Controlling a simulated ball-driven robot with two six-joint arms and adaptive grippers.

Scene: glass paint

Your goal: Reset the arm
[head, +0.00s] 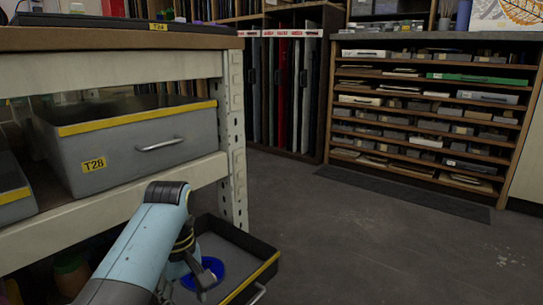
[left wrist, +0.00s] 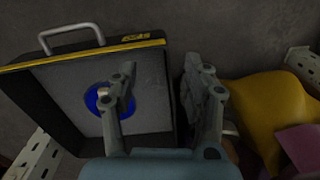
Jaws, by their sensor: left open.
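My left arm comes in from the lower left in the head view. My left gripper (head: 204,275) points down over an open dark drawer with a yellow edge (head: 250,281). In the left wrist view the gripper (left wrist: 160,88) has its two fingers well apart, with nothing visible held between them. A round blue object (left wrist: 95,101) lies on the drawer's grey floor, partly hidden behind one finger. It also shows in the head view (head: 214,268), partly covered by the gripper. My right gripper is in neither view.
A grey drawer labelled T28 (head: 140,150) sits in the shelf frame above, beside a white perforated post (head: 233,140). Yellow (left wrist: 262,108) and pink items lie right of the fingers in the left wrist view. Bare floor (head: 370,240) stretches right, toward a filled rack (head: 430,115).

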